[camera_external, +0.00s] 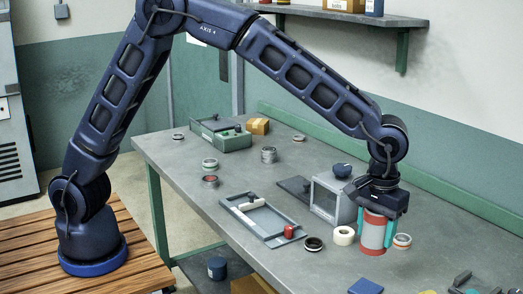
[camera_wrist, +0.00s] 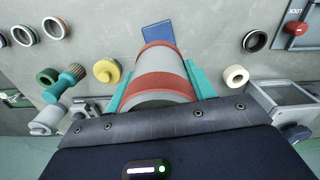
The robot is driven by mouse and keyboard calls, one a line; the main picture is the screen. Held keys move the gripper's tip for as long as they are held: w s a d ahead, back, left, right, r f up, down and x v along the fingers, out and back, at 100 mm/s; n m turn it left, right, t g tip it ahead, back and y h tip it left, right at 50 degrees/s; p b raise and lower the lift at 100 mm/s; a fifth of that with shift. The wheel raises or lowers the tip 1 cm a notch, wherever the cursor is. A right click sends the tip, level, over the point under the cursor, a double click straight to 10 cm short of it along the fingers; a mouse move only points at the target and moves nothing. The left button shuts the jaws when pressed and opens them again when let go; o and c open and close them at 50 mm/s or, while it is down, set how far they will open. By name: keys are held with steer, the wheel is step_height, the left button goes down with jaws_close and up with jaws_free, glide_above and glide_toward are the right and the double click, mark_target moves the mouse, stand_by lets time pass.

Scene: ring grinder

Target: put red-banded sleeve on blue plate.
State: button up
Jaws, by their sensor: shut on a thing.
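The red-banded sleeve (camera_external: 372,233) is a grey cylinder with red bands, held upright under my wrist. My gripper (camera_external: 375,238) is shut on it, with one teal finger on each side. In the wrist view the sleeve (camera_wrist: 160,72) lies between the teal fingers (camera_wrist: 158,82). Whether its lower end touches the table I cannot tell. The blue plate (camera_external: 366,286) is a flat square on the table at the picture's bottom edge, in front of the sleeve and apart from it. In the wrist view the blue plate (camera_wrist: 158,32) shows just beyond the sleeve's far end, partly hidden by it.
A grey box-like fixture (camera_external: 330,200) stands left of my gripper. Dark tools (camera_external: 470,284) lie at the lower right.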

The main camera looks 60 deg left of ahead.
step_height(320, 180, down, 11)
steer(key=shift+f, duration=0.15)
stand_by(0.4)
steer(key=shift+f, duration=0.1)
steer(key=o, duration=1)
steer(key=shift+c, duration=0.2)
